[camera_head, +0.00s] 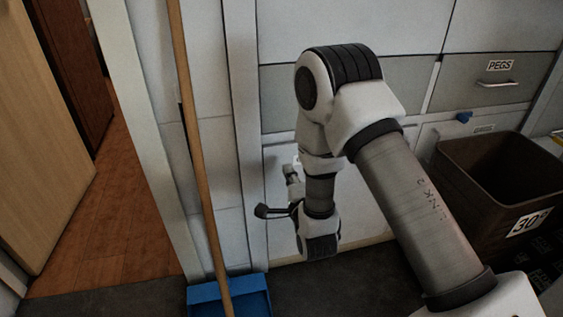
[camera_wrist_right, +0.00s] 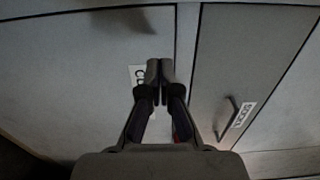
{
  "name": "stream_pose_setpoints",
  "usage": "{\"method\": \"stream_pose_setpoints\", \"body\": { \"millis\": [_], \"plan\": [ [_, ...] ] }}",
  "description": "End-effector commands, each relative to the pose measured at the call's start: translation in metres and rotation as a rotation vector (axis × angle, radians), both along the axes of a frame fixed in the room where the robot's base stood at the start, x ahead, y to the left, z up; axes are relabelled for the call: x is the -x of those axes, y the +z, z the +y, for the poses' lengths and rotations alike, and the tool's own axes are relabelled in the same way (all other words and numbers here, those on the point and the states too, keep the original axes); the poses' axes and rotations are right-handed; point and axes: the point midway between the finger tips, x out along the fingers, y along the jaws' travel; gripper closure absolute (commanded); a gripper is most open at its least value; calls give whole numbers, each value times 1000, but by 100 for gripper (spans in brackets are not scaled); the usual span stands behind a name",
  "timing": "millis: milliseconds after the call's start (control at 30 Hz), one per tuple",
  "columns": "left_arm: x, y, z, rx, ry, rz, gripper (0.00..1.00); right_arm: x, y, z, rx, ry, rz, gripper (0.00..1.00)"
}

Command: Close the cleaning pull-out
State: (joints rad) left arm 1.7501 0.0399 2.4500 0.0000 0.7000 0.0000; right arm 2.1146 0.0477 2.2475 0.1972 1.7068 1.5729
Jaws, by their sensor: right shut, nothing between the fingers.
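The pale cleaning pull-out front (camera_wrist_right: 85,85) fills the left of the right wrist view. Its white label, partly hidden by my fingers, shows the letters "CL". My right gripper (camera_wrist_right: 159,68) is shut and empty, its fingertips in front of this front beside the label. I cannot tell whether they touch it. A dark seam runs along the front's right edge; whether the front stands proud is unclear. In the head view my right arm reaches down to the low cabinets, and the gripper (camera_head: 289,170) is small and partly hidden by the wrist. My left gripper is out of view.
A neighbouring grey panel (camera_wrist_right: 225,70) carries a handle and a label. A wooden pole (camera_head: 190,130) and blue dustpan (camera_head: 230,297) stand left of my arm. A brown bin (camera_head: 470,185) stands at right. A drawer labelled "PEGS" (camera_head: 460,92) is above it.

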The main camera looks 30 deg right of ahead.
Motion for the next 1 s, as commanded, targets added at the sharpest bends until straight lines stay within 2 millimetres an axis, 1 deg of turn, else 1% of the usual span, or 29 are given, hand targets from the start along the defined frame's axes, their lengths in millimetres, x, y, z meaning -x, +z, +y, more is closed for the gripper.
{"method": "stream_pose_setpoints", "body": {
  "millis": [33, 100, 200, 300, 433, 767, 900, 1000],
  "plan": [
    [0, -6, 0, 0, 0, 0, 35, -11, -2, -3, -1, -1, -5, 100],
    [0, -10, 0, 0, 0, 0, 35, -25, -2, -7, -1, -1, -4, 100],
    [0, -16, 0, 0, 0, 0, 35, -43, -3, -11, 0, -1, -3, 100],
    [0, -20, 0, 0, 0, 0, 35, -55, -2, -13, -1, 0, -2, 100],
    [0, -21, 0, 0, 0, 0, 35, -62, -1, -15, 0, 0, 0, 100],
    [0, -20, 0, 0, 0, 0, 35, -64, 0, -15, 0, 0, 0, 100],
    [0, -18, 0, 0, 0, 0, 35, -81, 1, -19, 0, 0, -2, 100],
    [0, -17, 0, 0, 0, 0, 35, -89, 2, -22, 1, -1, -4, 100]
  ]
}}
